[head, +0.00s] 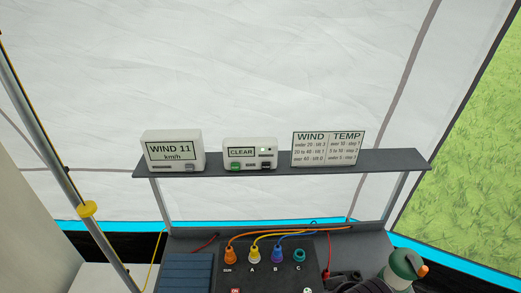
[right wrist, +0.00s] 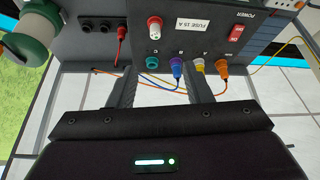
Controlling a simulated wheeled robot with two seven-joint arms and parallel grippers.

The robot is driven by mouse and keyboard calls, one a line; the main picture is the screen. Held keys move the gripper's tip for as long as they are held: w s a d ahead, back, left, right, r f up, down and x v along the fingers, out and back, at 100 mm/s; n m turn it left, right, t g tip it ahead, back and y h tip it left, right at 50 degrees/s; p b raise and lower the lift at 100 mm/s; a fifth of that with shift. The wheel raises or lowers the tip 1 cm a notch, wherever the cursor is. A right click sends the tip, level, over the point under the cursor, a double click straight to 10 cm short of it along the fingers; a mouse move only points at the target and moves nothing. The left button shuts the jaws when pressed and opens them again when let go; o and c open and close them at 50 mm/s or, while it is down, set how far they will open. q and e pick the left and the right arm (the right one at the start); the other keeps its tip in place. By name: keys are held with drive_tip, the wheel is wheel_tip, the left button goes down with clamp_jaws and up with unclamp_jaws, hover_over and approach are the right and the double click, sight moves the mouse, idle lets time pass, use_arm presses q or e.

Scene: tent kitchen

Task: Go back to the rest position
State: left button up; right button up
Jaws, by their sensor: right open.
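My right gripper (right wrist: 160,82) shows in the right wrist view with its two dark fingers apart and nothing between them. It is in front of the control box (right wrist: 205,22), and its fingertips overlap the box's lower edge in the picture. I cannot tell the distance to it. My left gripper is in neither view. Dark parts at the bottom right of the head view are too cut off to tell as a gripper.
The box bears orange (head: 230,255), yellow (head: 254,254), blue-purple (head: 277,254) and teal (head: 299,256) connectors, some with cables. A green-and-white cylinder (head: 402,265) stands right. A shelf (head: 220,172) above holds a wind display (head: 172,150), a CLEAR display (head: 250,153) and a chart (head: 327,148).

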drive_tip(key=s+d+f+g, duration=0.2)
drive_tip(key=s+d, duration=0.3)
wheel_tip(320, 180, down, 37)
drive_tip(key=s+b, duration=0.2)
drive_tip(key=b, duration=0.6)
drive_tip(key=s+d+f+g+b, duration=0.1)
drive_tip(key=s+f+b, duration=0.2)
drive_tip(key=s+f, duration=0.6)
drive_tip(key=s+d+f+g+h+b, duration=0.1)
drive_tip(key=s+d+f+b, duration=0.1)
drive_tip(key=s+f, duration=0.8)
wheel_tip(320, 180, down, 5)
drive_tip(key=shift+d+f+b, duration=0.2)
drive_tip(key=shift+d+b, duration=0.1)
drive_tip(key=shift+b, duration=0.4)
